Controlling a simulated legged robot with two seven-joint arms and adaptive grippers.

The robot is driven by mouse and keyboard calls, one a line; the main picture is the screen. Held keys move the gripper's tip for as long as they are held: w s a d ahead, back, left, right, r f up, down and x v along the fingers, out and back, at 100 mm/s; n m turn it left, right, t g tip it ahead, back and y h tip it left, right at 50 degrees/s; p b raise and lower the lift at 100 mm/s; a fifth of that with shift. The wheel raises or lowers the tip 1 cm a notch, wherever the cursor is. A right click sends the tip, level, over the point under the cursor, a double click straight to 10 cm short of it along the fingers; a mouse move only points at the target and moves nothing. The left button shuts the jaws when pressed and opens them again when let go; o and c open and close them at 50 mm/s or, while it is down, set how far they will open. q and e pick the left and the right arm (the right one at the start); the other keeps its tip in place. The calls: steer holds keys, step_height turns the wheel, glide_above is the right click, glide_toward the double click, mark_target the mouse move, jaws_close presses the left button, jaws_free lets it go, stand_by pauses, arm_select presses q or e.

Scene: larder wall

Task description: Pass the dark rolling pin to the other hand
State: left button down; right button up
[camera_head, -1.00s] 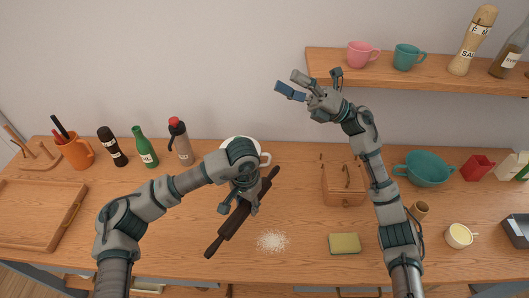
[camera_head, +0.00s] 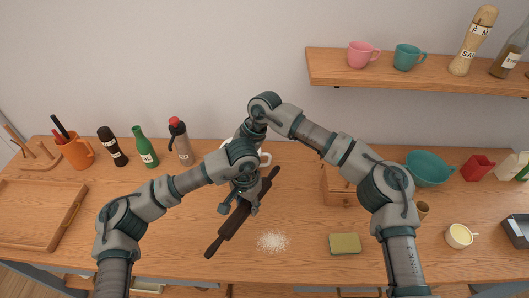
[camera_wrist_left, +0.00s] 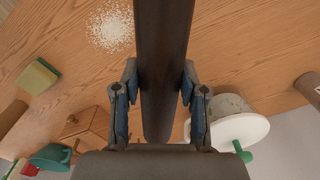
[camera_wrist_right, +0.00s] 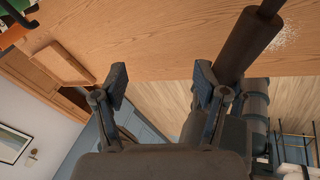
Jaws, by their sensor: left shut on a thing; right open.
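The dark rolling pin (camera_head: 224,236) slants above the middle of the counter in the head view, its lower handle toward the front left. My left gripper (camera_head: 240,206) is shut around its middle; in the left wrist view the pin (camera_wrist_left: 163,60) runs between the finger pads (camera_wrist_left: 160,85). My right arm bends over from the right, and its hand is hidden behind my left wrist in the head view. In the right wrist view my right gripper (camera_wrist_right: 160,80) is open and empty. The pin (camera_wrist_right: 248,45) shows there beyond the right finger, outside the jaws.
A heap of white grains (camera_head: 272,241) and a sponge (camera_head: 345,243) lie on the counter (camera_head: 300,262). A white pot (camera_head: 265,158) and a wooden box (camera_head: 334,190) are partly hidden by my arms. Bottles stand at back left, a teal bowl (camera_head: 428,168) at right, cups on the shelf (camera_head: 400,82).

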mark_target(265, 177)
arm_select(q)
steer(key=shift+s, duration=0.1)
arm_select(e)
steer(key=d+r+h, duration=0.1)
steer(key=d, duration=0.1)
steer(key=d+r+m+h, duration=0.1)
steer(key=d+h, duration=0.1)
steer(key=d, duration=0.1)
steer(key=d+r+h, duration=0.1)
steer(key=d, duration=0.2)
steer(key=shift+s+d+h, duration=0.1)
steer(key=shift+s+h, duration=0.1)
steer(key=shift+h, duration=0.2)
step_height(265, 177, down, 11)
arm_select(q)
steer(key=shift+d, duration=0.1)
arm_select(e)
jaws_close()
arm_select(q)
steer(key=c, duration=0.6)
jaws_free()
steer(key=shift+o, duration=0.2)
